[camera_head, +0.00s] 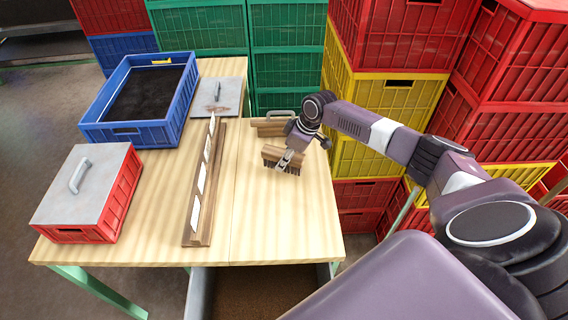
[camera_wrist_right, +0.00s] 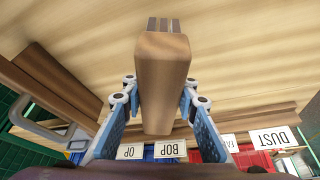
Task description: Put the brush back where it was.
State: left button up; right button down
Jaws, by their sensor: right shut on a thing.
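The brush (camera_head: 270,156) is a brown wooden block with dark bristles along its lower edge. My right gripper (camera_head: 289,157) is shut on it, at the right part of the table. In the right wrist view the wooden brush (camera_wrist_right: 163,75) is clamped between the two blue-sided fingers, with grey bristle tufts at its far end. I cannot tell whether the bristles touch the table. A brown wooden piece (camera_head: 265,128) lies just behind the brush, by the table's back edge. My left gripper is not in view.
A long wooden rail with white label cards (camera_head: 194,215) runs along the table (camera_head: 285,225). Left of it stand a blue crate of dark material (camera_head: 128,134), a lidded red crate (camera_head: 120,200) and a grey plate (camera_head: 229,92). Stacked crates (camera_head: 385,95) rise behind. The front right tabletop is clear.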

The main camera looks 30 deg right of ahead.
notch_tip(320, 180, down, 3)
jog(key=shift+r, duration=0.15)
jog(key=c, duration=1.5)
grip_release()
